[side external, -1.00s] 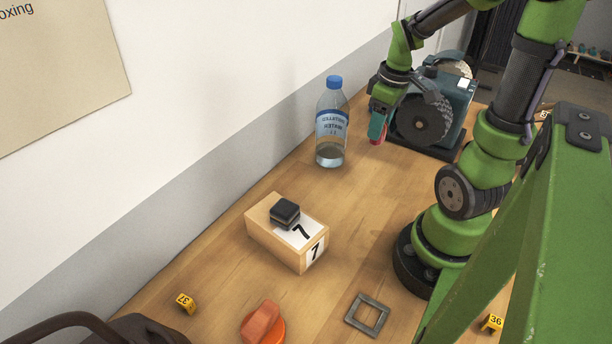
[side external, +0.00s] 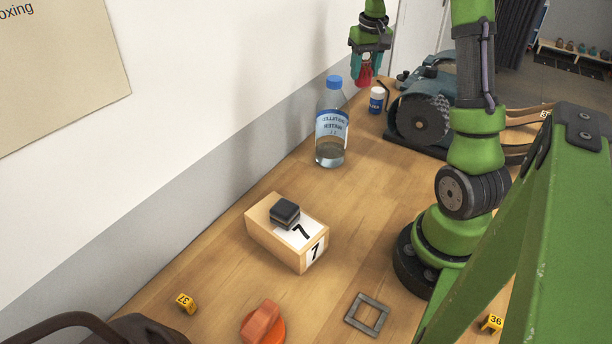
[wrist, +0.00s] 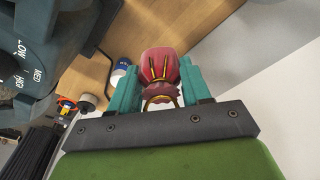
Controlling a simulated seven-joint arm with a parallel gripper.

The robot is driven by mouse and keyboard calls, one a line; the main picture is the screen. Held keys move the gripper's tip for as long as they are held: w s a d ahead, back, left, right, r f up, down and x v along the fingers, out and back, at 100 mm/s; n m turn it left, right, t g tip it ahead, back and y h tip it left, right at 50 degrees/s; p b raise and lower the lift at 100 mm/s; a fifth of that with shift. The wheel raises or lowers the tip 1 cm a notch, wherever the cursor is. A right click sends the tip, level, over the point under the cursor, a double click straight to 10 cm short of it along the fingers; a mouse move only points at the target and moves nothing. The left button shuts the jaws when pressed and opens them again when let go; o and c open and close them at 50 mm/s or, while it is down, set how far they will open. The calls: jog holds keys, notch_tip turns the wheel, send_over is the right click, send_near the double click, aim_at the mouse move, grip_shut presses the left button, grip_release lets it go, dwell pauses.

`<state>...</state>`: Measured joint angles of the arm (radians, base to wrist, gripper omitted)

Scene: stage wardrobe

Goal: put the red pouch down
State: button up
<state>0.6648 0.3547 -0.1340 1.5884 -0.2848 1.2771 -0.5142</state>
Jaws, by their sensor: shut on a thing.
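The red pouch (wrist: 160,68) has a gathered neck and yellow cord, and it sits between the two teal fingers in the wrist view. In the side view the red pouch (side external: 364,76) hangs under my gripper (side external: 366,68), partly hidden by the fingers. My gripper (wrist: 158,92) is shut on the pouch and holds it in the air, above the far end of the wooden table (side external: 372,187). It is behind and above the water bottle, near the wall.
Nearer are a wooden block (side external: 274,240) with a dark item on top and a grey square frame (side external: 367,314). Table between is clear.

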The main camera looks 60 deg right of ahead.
aim_at(365, 79)
jog(key=shift+w+d+f+m, duration=0.3)
jog(key=shift+w+d, duration=0.2)
jog(key=shift+d, duration=0.25)
notch_tip(365, 79, down, 11)
jog(key=shift+r, duration=0.1)
jog(key=shift+f, duration=2.05)
jog(key=shift+f, duration=0.15)
jog(key=o, duration=1)
jog(key=shift+o, duration=0.2)
jog(key=r, duration=0.8)
jog(key=s+a+r, duration=0.1)
jog(key=r, duration=0.3)
jog(key=shift+r, duration=0.2)
